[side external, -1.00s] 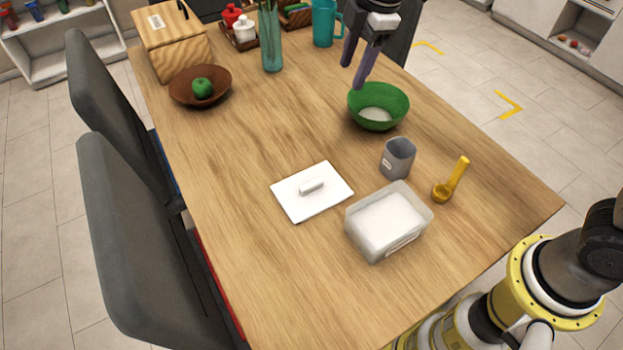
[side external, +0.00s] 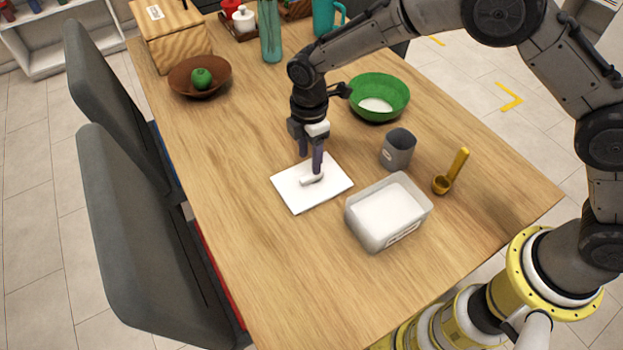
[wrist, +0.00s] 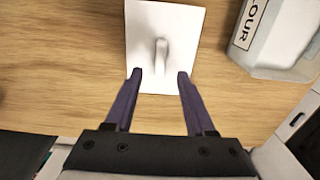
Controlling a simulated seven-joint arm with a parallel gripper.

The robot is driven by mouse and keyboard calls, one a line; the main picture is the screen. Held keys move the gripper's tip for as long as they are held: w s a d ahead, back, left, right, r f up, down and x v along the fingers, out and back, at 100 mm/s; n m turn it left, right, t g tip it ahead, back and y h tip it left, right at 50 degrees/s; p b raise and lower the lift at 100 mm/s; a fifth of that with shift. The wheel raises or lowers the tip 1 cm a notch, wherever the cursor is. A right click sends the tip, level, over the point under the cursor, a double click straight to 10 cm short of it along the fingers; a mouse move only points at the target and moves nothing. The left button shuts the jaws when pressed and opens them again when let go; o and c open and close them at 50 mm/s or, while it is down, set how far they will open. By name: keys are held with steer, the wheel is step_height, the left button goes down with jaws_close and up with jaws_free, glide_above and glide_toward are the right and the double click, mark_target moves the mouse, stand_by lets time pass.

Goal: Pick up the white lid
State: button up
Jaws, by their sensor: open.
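The white lid (side external: 298,194) lies flat on the wooden table, left of the white container, with a small raised handle (side external: 311,179) at its middle. My gripper (side external: 311,164) is over the lid, pointing down, with its fingertips close to the handle. In the wrist view, the lid (wrist: 146,30) is ahead of the open fingers (wrist: 160,75). The handle (wrist: 161,56) stands upright in that picture, in line with the gap and a little beyond the fingertips. Nothing is between the fingers. Whether a finger touches the handle cannot be told.
A white flour container (side external: 405,238) stands right of the lid, also in the wrist view (wrist: 270,40). A grey cup (side external: 398,152), yellow scoop (side external: 452,172) and green bowl (side external: 392,98) are near. A brown bowl (side external: 186,82) holds a green apple. The table left of the lid is clear.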

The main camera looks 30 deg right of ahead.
mark_target(312, 175)
steer(key=shift+d+f, duration=0.2)
steer(key=shift+f, duration=2.65)
jaws_close()
